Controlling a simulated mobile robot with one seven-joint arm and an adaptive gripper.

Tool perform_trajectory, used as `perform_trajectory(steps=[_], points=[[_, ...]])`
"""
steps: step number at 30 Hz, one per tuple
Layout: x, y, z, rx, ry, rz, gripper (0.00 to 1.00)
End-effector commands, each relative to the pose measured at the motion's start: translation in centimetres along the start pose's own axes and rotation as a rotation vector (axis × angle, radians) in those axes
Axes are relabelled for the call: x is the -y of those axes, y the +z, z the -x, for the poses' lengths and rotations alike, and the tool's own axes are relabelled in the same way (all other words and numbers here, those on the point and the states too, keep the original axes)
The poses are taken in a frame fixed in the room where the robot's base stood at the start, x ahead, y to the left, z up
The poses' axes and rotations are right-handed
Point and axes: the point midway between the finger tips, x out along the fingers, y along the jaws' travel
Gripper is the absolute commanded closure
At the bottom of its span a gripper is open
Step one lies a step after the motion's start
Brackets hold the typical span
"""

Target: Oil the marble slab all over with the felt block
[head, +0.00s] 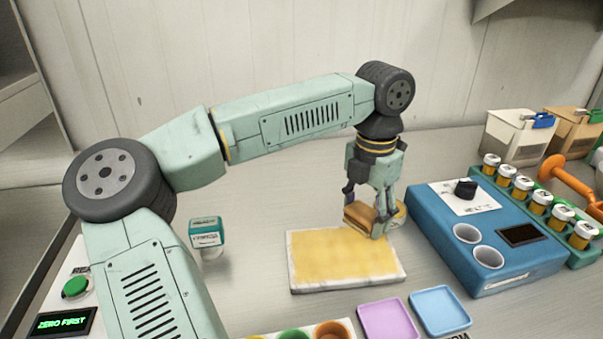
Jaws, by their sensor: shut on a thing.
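The marble slab (293,275) lies on the bench in the middle of the head view. It is pale with a white border, and a yellow film covers most of its top. My gripper (367,208) points down over the slab's far right part and is shut on the felt block (358,215), a tan and brown block. The block is at or just above the slab's far edge; I cannot tell whether it touches. The fingers hide part of the block and the slab's far right corner.
A blue machine (485,235) with cups stands to the right, near a rack of vials (540,203). Purple (388,320) and blue (440,311) trays lie in front. A teal-capped jar (207,236) stands left.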

Motion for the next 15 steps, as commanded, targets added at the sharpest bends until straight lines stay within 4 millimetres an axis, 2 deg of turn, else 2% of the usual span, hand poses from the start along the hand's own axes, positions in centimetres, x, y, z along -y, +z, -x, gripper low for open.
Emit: perform_trajectory(steps=[1, 2, 15], points=[[0.2, 0.1, 1.6, 0.002, 0.002, -0.002, 0.69], [0.2, 0.1, 2.3, 0.002, 0.002, -0.002, 0.69], [1.3, 0.5, 6.1, 0.001, 0.000, -0.011, 0.69]])
